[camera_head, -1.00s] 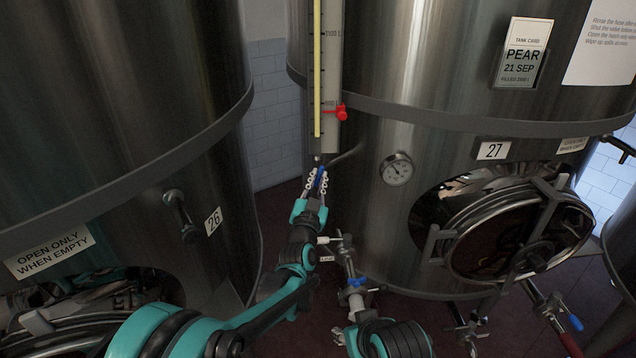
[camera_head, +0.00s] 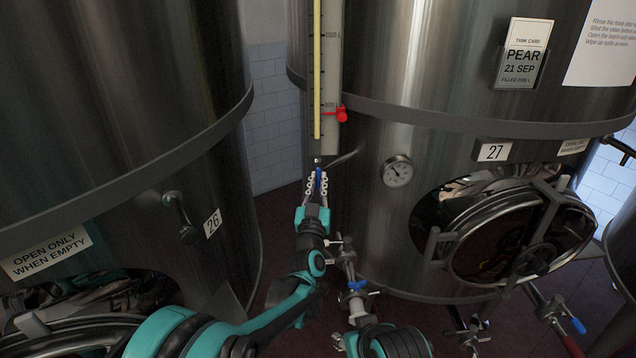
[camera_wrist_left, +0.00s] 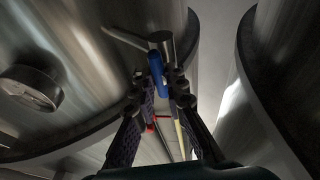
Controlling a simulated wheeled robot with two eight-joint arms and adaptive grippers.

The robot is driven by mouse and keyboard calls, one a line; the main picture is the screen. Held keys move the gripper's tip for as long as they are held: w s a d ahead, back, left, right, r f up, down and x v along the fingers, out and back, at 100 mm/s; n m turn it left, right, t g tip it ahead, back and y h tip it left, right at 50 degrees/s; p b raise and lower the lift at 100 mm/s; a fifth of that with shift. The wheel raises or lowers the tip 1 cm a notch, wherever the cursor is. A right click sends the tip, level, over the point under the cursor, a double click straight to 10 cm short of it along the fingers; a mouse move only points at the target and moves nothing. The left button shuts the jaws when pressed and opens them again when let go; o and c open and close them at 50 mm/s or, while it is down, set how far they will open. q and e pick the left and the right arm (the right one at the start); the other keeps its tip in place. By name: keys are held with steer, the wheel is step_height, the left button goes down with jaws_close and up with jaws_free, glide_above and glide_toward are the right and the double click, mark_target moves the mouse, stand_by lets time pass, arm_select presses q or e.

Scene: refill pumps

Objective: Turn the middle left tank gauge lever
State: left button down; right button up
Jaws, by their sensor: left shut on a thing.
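The gauge (camera_head: 332,75) is a tall scale with a yellow column on the front of tank 27. A small blue lever (camera_head: 319,178) is at its lower end, just below the grey fitting. My left gripper (camera_head: 317,184) is shut on this lever from below, one finger on each side. In the left wrist view the blue lever (camera_wrist_left: 156,72) hangs from a round metal fitting (camera_wrist_left: 161,42) between the fingertips (camera_wrist_left: 163,88). The fingers partly hide the lever in the head view. Part of my right arm shows at the bottom; its gripper's opening is unclear.
A red clip (camera_head: 341,114) sits on the gauge's side. Tank 26 (camera_head: 120,90) stands close on the left. A pipe with a blue handle (camera_head: 357,284) is below the gripper.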

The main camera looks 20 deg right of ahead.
arm_select(q)
steer(key=c, duration=1.6)
jaws_free()
steer(key=shift+o, duration=0.2)
steer(key=v, duration=1.2)
